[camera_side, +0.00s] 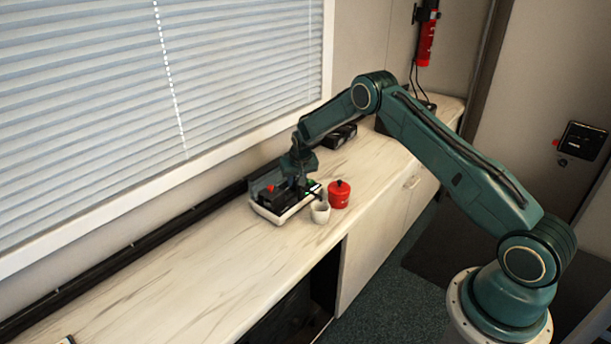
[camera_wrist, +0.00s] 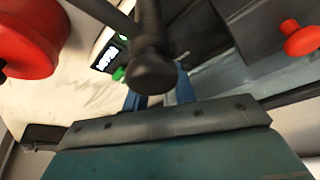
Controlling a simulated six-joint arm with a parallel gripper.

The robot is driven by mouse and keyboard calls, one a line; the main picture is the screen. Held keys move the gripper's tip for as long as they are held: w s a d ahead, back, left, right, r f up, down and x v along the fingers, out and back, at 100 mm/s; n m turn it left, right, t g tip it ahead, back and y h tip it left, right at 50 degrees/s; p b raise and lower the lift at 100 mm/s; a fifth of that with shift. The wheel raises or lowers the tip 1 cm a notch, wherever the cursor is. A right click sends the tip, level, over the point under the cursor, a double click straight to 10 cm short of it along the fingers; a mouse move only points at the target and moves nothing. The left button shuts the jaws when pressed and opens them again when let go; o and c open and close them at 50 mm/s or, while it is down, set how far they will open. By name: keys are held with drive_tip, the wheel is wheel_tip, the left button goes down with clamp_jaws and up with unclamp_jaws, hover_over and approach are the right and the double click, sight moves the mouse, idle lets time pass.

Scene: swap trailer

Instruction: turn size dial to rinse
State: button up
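A black and silver machine (camera_side: 283,203) stands on the counter in the side view, with a red knob on top. My gripper (camera_side: 304,183) is low over its right part. In the wrist view, the two blue fingers of my gripper (camera_wrist: 160,97) show apart. The rounded end of a black handle (camera_wrist: 152,68) hides the space between them, so I cannot tell whether they hold anything. A small lit display (camera_wrist: 107,58) and a green button (camera_wrist: 118,74) are left of the handle. The red knob (camera_wrist: 301,39) is at the right. I cannot make out the size dial or its marks.
A white cup (camera_side: 320,212) and a red lidded canister (camera_side: 339,195) stand close to the machine's right; the canister (camera_wrist: 32,40) also fills the wrist view's upper left. Dark boxes (camera_side: 341,136) are farther back. The counter (camera_side: 165,280) is mostly clear toward the front left.

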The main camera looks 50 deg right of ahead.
drive_tip(key=shift+d+n+y, duration=0.1)
drive_tip(key=shift+n+y, duration=0.8)
drive_tip(key=shift+n, duration=1.4)
drive_tip(key=o, duration=0.7)
drive_tip(key=shift+s+r, duration=0.1)
drive_tip(key=shift+s+v, duration=0.15)
drive_tip(key=shift+v, duration=3.25)
drive_tip(key=shift+s+v, duration=0.15)
drive_tip(key=shift+v, duration=3.2)
